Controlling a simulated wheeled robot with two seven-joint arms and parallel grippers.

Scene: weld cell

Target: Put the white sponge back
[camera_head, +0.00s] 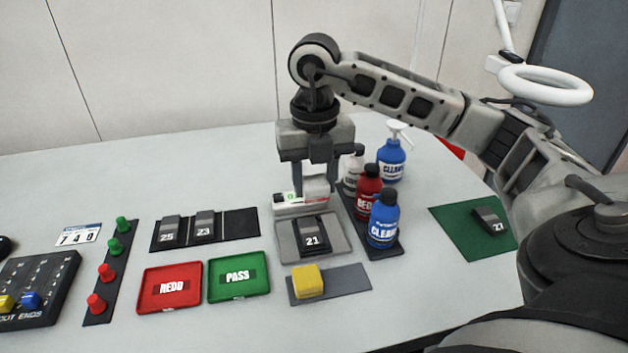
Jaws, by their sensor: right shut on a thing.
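My right gripper (314,182) points straight down in the middle of the table, above the far edge of the grey plate with block 21. It is shut on a small whitish block, which looks like the white sponge (318,188); the fingers partly cover it. A grey mat (348,284) lies nearer the front edge. A yellow sponge (307,281) sits on the left part of this mat, and its right part is bare. My left gripper is not in view.
A grey plate (335,245) bears block 21 (312,236), with a white-and-red device (288,206) behind. Several bottles (383,220) stand close right. Red (168,289) and green (239,278) trays lie left. A green mat (460,232) with block 27 (489,221) lies right.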

